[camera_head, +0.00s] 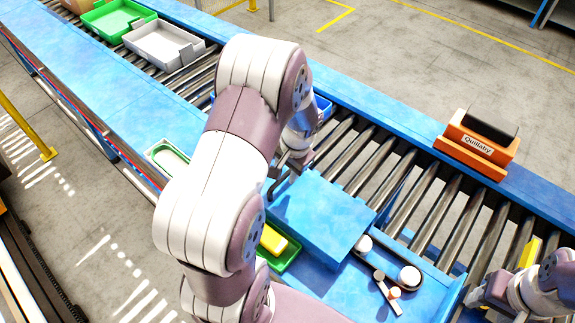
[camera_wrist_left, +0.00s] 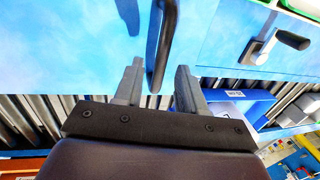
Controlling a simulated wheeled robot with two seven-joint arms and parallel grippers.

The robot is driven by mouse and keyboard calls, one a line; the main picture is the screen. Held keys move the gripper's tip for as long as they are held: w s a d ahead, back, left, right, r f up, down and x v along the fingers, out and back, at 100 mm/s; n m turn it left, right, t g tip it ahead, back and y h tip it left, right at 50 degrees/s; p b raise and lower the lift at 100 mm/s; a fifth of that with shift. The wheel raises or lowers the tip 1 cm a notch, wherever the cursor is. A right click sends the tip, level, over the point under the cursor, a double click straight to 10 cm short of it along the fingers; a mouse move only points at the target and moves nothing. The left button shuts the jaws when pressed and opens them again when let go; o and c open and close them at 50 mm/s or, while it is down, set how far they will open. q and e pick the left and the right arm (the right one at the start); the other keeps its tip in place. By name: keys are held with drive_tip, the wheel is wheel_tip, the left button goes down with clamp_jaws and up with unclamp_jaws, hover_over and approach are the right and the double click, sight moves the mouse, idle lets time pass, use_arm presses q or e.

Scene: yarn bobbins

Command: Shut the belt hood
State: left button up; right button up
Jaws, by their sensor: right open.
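The belt hood (camera_head: 325,215) is a blue box-like cover in the middle of the head view. The belt with white rollers (camera_head: 390,265) lies uncovered to its right. A dark bar handle (camera_wrist_left: 164,45) stands on a blue surface in the left wrist view; it also shows at the hood's left edge in the head view (camera_head: 275,186). My left gripper (camera_wrist_left: 160,85) is open, its fingers on either side of the handle's near end, with gaps visible; it is partly hidden behind my arm in the head view. My right gripper (camera_head: 488,290) is open and empty at the lower right.
A roller conveyor (camera_head: 400,180) runs behind the hood. An orange Quillaby block (camera_head: 476,146) sits on its far rail. A green tray with a yellow block (camera_head: 274,242) lies left of the hood. A black-knobbed lever (camera_wrist_left: 275,45) is beside the handle. Grey (camera_head: 163,44) and green bins stand farther left.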

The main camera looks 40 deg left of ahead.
use_arm(q)
drive_tip(key=shift+s, duration=0.35)
drive_tip(key=shift+w, duration=0.2)
clamp_jaws()
use_arm(e)
drive_tip(key=shift+s, duration=0.25)
use_arm(q)
drive_tip(key=shift+d, duration=0.1)
